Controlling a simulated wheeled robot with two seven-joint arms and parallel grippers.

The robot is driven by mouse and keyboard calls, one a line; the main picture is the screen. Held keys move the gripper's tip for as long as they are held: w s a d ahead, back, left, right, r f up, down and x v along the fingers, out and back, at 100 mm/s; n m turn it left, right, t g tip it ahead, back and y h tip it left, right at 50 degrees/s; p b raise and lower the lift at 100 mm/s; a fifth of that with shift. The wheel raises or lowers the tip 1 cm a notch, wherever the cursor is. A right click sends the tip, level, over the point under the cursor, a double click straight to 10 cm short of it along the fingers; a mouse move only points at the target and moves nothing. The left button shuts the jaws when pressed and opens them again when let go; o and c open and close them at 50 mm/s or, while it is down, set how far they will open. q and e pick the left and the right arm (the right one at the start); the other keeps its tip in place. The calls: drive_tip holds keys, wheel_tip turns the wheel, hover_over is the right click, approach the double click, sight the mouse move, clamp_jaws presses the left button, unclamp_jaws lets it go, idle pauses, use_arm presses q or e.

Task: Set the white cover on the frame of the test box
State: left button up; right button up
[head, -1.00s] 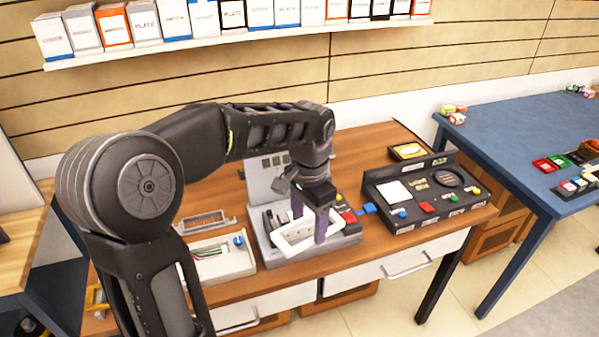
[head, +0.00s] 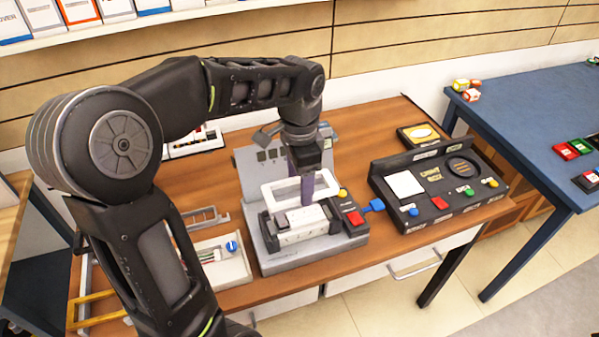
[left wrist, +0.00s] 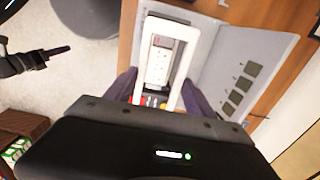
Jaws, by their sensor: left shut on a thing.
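The white cover (head: 271,199) is a rectangular ring with an open middle. My left gripper (head: 307,187) is shut on it and holds it above the test box. The test box (head: 272,262) is grey, with its lid (head: 250,160) standing open behind. A white socket strip (head: 300,236) with dark ends lies in it, partly below the cover in the picture. In the left wrist view the cover (left wrist: 187,62) surrounds the view of the strip (left wrist: 158,62). I cannot tell whether it touches the box. A dark gripper-like part (left wrist: 50,52), probably my right gripper, shows at the left edge.
A black panel (head: 440,205) with coloured buttons stands right of the box, joined by a blue connector (head: 373,205). A white tray (head: 222,262) with a blue knob lies left. A blue table (head: 520,110) stands at right.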

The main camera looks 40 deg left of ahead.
use_arm(q)
drive_tip(key=b, duration=0.6)
hover_over(300, 217)
wheel_tip(300, 217, down, 7)
drive_tip(key=shift+r, duration=0.1)
drive_tip(key=shift+p, duration=0.35)
idle(0.9)
idle(0.5)
drive_tip(key=shift+f+b, duration=0.55)
drive_tip(key=shift+f, duration=0.2)
drive_tip(key=shift+f, duration=0.1)
drive_tip(key=shift+f+b, duration=0.4)
drive_tip(key=shift+f, duration=0.1)
